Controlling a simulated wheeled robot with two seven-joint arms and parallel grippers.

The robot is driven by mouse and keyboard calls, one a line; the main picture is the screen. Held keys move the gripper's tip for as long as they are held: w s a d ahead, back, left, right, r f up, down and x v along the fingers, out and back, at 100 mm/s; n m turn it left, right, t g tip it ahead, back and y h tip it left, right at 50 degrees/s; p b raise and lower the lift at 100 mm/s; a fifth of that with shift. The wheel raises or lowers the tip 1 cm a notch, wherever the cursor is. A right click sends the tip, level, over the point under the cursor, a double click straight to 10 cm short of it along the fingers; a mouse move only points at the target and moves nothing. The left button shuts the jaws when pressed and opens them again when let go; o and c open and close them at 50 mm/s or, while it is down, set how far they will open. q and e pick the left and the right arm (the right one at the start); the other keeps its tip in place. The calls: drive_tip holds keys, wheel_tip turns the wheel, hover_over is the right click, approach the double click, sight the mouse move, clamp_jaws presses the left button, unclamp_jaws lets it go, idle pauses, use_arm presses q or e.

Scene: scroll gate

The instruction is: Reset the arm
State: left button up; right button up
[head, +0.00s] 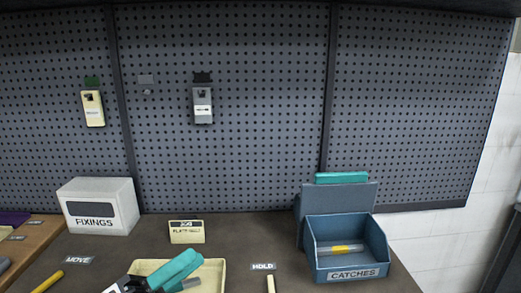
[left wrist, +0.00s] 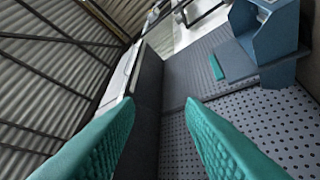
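My left gripper (head: 172,272) shows at the bottom of the head view, its teal fingers in front of a cream tray (head: 213,268). In the left wrist view its two ribbed teal fingers (left wrist: 160,105) stand wide apart with nothing between them. The gripper is open and empty. Part of the tray is hidden behind the fingers. My right gripper is not in either view.
A blue CATCHES bin (head: 347,248) stands at the right, also in the left wrist view (left wrist: 272,35). A white FIXINGS box (head: 98,205) and a small cream labelled block (head: 186,231) stand by the pegboard (head: 240,150). The bench middle is mostly clear.

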use_arm(q)
drive_tip(key=w+a+f+n+t+y, duration=0.25)
drive_tip(key=a+n+t+y, duration=0.25)
drive_tip(key=n+t+y, duration=0.6)
drive_tip(key=s+a+f+n+g+y, duration=0.1)
drive_tip(key=a+f+n+g+y, duration=0.35)
drive_tip(key=f+n, duration=0.4)
drive_tip(key=s+a+f+n+g+y, duration=0.1)
drive_tip(key=a+f+n+g+y, duration=0.2)
drive_tip(key=f+n+y, duration=0.55)
drive_tip(key=s+d+f+n+g+h, duration=0.2)
drive_tip(key=s+f+n+g, duration=0.1)
drive_tip(key=s+f+g, duration=0.5)
drive_tip(key=s+d+f+n+g+h, duration=0.2)
drive_tip(key=s+f+n+g+h, duration=0.15)
drive_tip(key=s+f, duration=0.5)
wheel_tip(320, 180, down, 23)
drive_tip(key=s+g, duration=0.2)
drive_tip(key=s+a+f+y, duration=0.1)
drive_tip(key=s+a+f, duration=0.2)
drive_tip(key=s+f, duration=1.4)
drive_tip(key=shift+g, duration=0.4)
